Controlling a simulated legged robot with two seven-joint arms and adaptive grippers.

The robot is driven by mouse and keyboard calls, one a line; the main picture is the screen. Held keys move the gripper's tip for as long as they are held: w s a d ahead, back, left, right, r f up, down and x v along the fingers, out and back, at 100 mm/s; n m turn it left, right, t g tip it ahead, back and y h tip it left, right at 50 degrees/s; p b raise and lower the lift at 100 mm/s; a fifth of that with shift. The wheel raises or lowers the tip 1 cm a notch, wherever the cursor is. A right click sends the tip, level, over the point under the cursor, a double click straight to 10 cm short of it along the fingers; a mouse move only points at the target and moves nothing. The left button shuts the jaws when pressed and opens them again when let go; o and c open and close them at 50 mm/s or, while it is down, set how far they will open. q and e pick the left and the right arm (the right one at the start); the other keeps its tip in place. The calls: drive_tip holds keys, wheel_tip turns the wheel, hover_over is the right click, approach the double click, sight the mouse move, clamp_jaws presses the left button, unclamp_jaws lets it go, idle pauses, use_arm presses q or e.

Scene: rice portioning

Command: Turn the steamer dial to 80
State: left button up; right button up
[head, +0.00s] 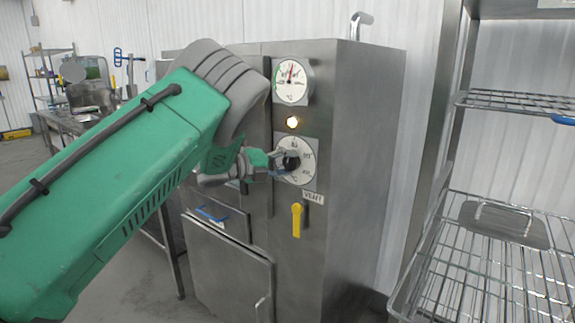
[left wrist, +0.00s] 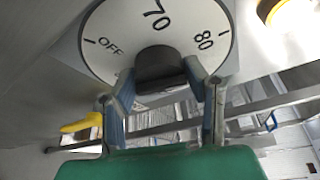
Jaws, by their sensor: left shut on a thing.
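The steamer's round white dial (head: 306,147) is on the front panel of the steel steamer (head: 350,150). In the left wrist view the dial face (left wrist: 187,24) reads OFF, 70 and 80. The dark knob (left wrist: 157,62) is at its middle and also shows in the head view (head: 292,163). My left gripper (head: 284,161) is shut on the knob, one finger on each side; the fingers also show in the left wrist view (left wrist: 165,80). I cannot tell which mark the knob points to. My right gripper is not in view.
A round gauge (head: 292,85) and a lit lamp (head: 292,122) are above the dial. A yellow lever (head: 297,219) is below it. A wire rack (head: 480,255) with a metal lid (head: 505,226) stands at the right. A table (head: 75,117) and shelves are behind at the left.

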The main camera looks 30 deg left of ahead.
use_arm(q)
drive_tip(key=o, duration=1.1)
drive_tip(key=shift+f, duration=0.25)
drive_tip(key=shift+o, duration=0.2)
drive_tip(key=shift+w, duration=0.15)
drive_tip(key=shift+r, duration=0.1)
drive_tip(key=shift+s+a, duration=0.2)
drive_tip(key=shift+s, duration=0.2)
drive_tip(key=v, duration=1.1)
drive_tip(key=shift+a, duration=0.1)
